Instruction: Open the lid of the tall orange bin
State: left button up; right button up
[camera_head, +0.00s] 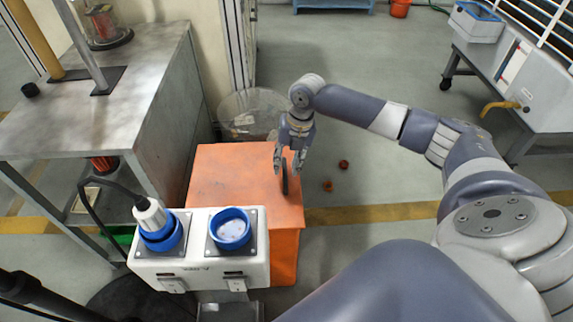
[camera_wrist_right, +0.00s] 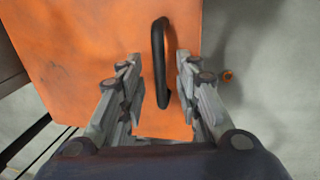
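The tall orange bin (camera_head: 284,258) stands in the middle of the head view, and its flat orange lid (camera_head: 230,178) is down. A black loop handle (camera_head: 285,180) stands up near the lid's right edge; it also shows in the right wrist view (camera_wrist_right: 158,62). My right gripper (camera_head: 289,168) is over the handle, pointing down. In the right wrist view its two fingers (camera_wrist_right: 157,95) are apart, with the handle between them and a visible space on each side. My left gripper is not in view.
A white socket box (camera_head: 198,275) with blue sockets is in front of the bin. A metal workbench (camera_head: 115,85) stands at the left. A clear round container (camera_head: 252,112) is behind the bin. Small orange-brown pieces (camera_head: 343,164) lie on the open floor to the right.

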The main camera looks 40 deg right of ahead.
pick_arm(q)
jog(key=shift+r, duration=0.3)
pick_arm(e)
jog(key=shift+f, duration=0.25)
grip_shut()
jog(key=shift+r, duration=0.1)
